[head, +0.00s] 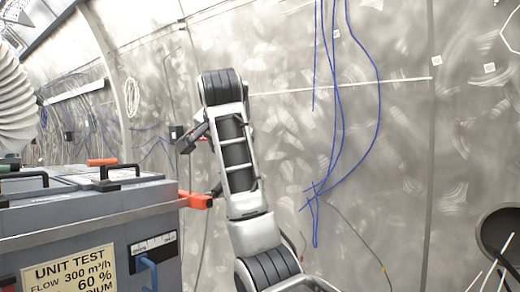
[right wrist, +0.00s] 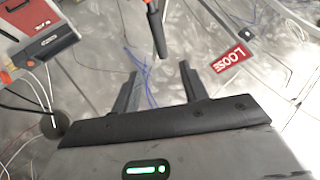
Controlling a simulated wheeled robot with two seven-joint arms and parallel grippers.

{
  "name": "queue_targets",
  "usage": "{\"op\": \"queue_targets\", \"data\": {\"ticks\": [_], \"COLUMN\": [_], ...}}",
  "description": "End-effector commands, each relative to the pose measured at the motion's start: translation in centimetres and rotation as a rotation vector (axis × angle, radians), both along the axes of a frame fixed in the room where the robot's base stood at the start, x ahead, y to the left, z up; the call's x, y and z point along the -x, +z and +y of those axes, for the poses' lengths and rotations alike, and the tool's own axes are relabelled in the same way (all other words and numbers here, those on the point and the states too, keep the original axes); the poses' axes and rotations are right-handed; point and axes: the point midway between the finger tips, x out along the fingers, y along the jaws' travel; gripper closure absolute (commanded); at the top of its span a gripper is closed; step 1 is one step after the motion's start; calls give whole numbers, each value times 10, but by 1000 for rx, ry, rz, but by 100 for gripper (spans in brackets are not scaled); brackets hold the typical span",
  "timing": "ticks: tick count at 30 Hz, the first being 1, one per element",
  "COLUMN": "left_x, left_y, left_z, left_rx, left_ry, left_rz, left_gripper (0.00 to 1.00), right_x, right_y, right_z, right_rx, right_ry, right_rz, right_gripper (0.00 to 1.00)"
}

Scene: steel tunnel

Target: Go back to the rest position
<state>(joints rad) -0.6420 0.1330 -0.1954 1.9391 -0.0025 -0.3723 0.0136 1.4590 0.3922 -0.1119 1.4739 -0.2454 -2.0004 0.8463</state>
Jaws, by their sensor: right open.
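My right gripper (right wrist: 161,82) shows in the right wrist view with its two dark fingers apart and nothing between them. Beyond the fingertips are the pale scuffed metal surface and blue cables (right wrist: 150,90). In the head view my arm rises from the bottom middle and bends at the top, in front of the steel wall (head: 290,130). Dark parts show left of the arm's upper section; I cannot tell clearly which are the gripper. My left gripper is in neither view.
A grey test unit (head: 80,215) with an orange-gripped handle (head: 103,162) stands at left. An orange lever (head: 196,200) is close to my arm. A white corrugated hose (head: 14,105) is far left. Blue cables (head: 335,120) hang on the wall.

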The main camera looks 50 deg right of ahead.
Motion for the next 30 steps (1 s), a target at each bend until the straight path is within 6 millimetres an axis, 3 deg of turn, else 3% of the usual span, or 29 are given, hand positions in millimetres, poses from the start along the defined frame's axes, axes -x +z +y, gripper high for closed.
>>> {"op": "queue_targets", "data": {"ticks": [5, 23, 26, 29, 30], "left_x": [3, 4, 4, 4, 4], "left_y": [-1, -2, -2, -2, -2], "left_z": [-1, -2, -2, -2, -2], "left_rx": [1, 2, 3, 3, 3], "left_ry": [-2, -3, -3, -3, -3], "left_rz": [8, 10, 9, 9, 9], "left_gripper": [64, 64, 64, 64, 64], "right_x": [-4, -6, -16, -30, -34], "right_y": [4, -3, -32, -88, -115], "right_z": [12, 12, 20, 37, 46], "right_rx": [1, 8, 41, 102, 130], "right_ry": [15, 20, 63, 153, 201], "right_rz": [1, 13, 62, 154, 197], "right_gripper": [56, 56, 56, 56, 56]}}
